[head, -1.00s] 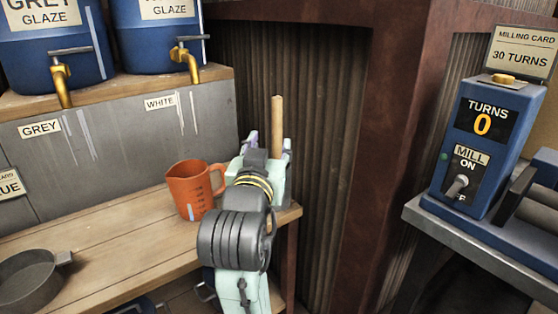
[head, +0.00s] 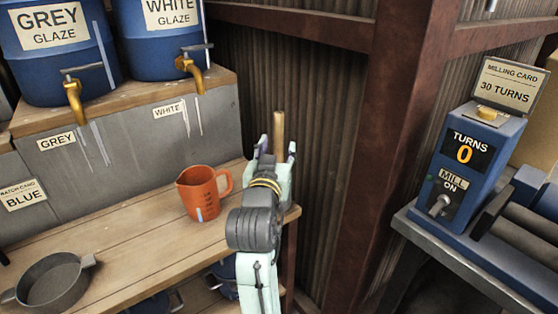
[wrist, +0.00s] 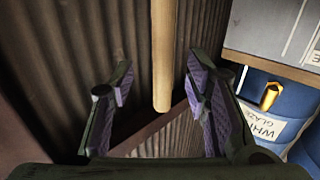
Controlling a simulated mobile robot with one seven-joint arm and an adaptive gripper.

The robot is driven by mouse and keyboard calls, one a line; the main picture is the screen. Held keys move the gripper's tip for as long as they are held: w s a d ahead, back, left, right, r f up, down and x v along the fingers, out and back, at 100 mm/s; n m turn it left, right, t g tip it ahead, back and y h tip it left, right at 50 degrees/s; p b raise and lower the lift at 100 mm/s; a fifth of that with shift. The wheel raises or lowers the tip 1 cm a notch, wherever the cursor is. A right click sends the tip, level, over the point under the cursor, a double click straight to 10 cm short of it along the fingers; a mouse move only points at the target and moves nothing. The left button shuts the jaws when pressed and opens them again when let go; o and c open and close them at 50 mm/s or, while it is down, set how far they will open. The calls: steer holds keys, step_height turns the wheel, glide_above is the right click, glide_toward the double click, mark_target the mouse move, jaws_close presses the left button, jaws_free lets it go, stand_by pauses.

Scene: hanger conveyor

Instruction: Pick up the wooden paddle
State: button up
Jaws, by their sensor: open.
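The wooden paddle shows as a light, upright wooden handle (head: 278,132) just beyond my gripper in the head view. In the wrist view the handle (wrist: 163,55) comes down from the top edge between my two fingers, with its rounded end near the middle. My gripper (wrist: 160,95) is open, with a purple-padded finger on either side of the handle and apart from it. In the head view my gripper (head: 272,152) is over the right end of the bench. The rest of the paddle is hidden.
An orange measuring jug (head: 203,195) stands on the wooden bench (head: 130,235) left of my arm. A dark pan (head: 52,283) sits at the front left. Blue glaze barrels with brass taps stand behind. A corrugated wall (head: 290,80) is close beyond; a mill (head: 478,165) stands right.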

mark_target(278, 141)
steer(key=w, duration=0.1)
steer(key=w+p, duration=0.1)
steer(key=w, duration=0.3)
steer(key=shift+d, duration=0.3)
steer(key=shift+c, duration=0.3)
jaws_close()
